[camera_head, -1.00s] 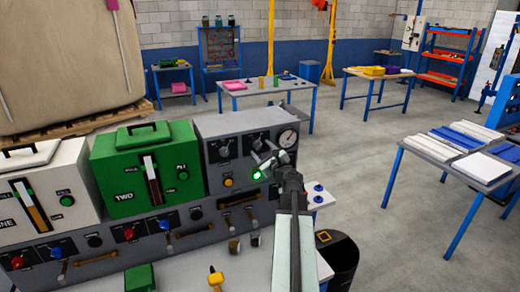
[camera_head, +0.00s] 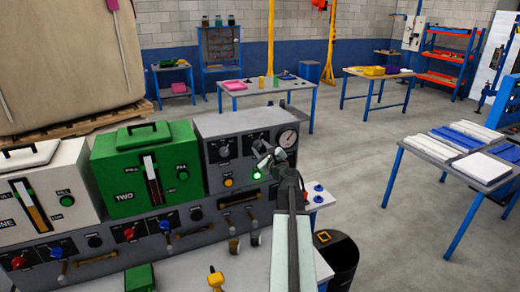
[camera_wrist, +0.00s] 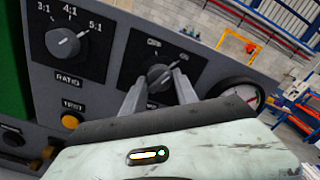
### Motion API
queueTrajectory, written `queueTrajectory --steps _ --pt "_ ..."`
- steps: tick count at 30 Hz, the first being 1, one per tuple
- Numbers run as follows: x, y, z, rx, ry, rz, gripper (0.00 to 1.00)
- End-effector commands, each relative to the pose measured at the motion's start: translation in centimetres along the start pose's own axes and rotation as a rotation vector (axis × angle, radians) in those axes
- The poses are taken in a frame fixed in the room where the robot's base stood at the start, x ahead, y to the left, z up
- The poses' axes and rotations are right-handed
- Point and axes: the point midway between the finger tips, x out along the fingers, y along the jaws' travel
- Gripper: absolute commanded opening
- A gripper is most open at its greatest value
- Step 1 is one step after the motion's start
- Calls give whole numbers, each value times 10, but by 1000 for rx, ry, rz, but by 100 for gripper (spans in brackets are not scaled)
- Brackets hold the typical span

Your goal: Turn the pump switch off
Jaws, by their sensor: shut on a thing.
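The pump switch (camera_wrist: 159,73) is a dark rotary knob on a black plate, with small labels above it, in the wrist view. My gripper (camera_wrist: 161,80) has one finger on each side of the knob and is shut on it. I cannot tell for sure which label the knob points to. In the head view my gripper (camera_head: 264,150) is at the grey panel (camera_head: 207,128), just left of the gauge, and covers most of the switch.
A ratio knob (camera_wrist: 66,43) and a yellow test button (camera_wrist: 71,121) are left of the switch. A round gauge (camera_head: 288,138) is close on its right. A lit green lamp (camera_head: 257,176) is below. Green (camera_head: 147,180) and white machines stand further left.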

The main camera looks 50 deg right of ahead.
Motion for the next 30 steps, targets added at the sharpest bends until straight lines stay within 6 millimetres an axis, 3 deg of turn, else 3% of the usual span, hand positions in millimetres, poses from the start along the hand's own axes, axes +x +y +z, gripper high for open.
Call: queueTrajectory --steps 30 --pt "0 -1 1 -842 -1 1 0"
